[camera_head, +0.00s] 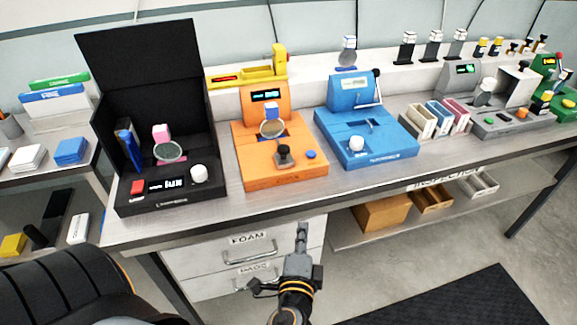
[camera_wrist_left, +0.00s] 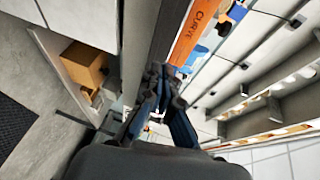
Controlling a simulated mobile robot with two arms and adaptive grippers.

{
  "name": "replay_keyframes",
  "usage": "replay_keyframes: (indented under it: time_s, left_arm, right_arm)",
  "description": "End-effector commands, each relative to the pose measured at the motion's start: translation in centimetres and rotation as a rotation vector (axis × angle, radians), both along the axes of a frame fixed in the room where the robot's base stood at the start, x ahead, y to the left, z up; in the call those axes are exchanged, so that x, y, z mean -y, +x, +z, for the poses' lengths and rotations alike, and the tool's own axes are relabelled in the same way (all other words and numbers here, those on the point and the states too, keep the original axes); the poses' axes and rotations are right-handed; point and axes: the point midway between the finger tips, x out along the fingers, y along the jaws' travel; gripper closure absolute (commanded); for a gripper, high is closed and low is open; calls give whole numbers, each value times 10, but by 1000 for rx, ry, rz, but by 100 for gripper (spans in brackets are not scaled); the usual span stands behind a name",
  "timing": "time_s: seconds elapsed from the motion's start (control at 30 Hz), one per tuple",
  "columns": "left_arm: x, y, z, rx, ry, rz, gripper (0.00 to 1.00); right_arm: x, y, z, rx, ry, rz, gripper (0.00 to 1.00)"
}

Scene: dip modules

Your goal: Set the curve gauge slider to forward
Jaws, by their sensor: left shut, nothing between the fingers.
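The curve gauge is the orange device (camera_head: 285,179) on the bench, with a small lit screen (camera_head: 266,95) on its upright back. A dark knob (camera_head: 284,153), which looks like the slider, stands near the front of its base. In the left wrist view its orange edge (camera_wrist_left: 187,42) shows, lettered CURVE. My left gripper (camera_head: 302,230) is shut and empty. It is in front of the bench edge, below the orange gauge and apart from it. In the wrist view the fingers (camera_wrist_left: 160,72) are together. The slider cannot be made out there. My right gripper is not in view.
A black box device (camera_head: 170,204) with a raised lid stands left of the orange gauge, and a blue device (camera_head: 375,157) stands right. Drawers (camera_head: 247,250) are under the bench edge, near my left gripper. A strip of bare bench top (camera_head: 222,196) runs along the front.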

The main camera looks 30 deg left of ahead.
Motion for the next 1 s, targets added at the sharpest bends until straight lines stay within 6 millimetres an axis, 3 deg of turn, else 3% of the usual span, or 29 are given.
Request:
replay_keyframes:
  time_s: [0.1, 0.3, 0.77, 1.0]
  left_arm:
    - [-19, -10, 45, 74, 68, 67, 100]
    - [-36, -22, 82, 128, 125, 129, 100]
    - [-39, -18, 87, 133, 131, 134, 100]
    - [-61, 13, 91, 134, 134, 133, 100]
  right_arm:
    - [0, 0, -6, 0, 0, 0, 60]
    - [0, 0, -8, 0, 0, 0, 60]
    - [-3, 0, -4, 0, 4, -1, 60]
    - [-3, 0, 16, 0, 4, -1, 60]
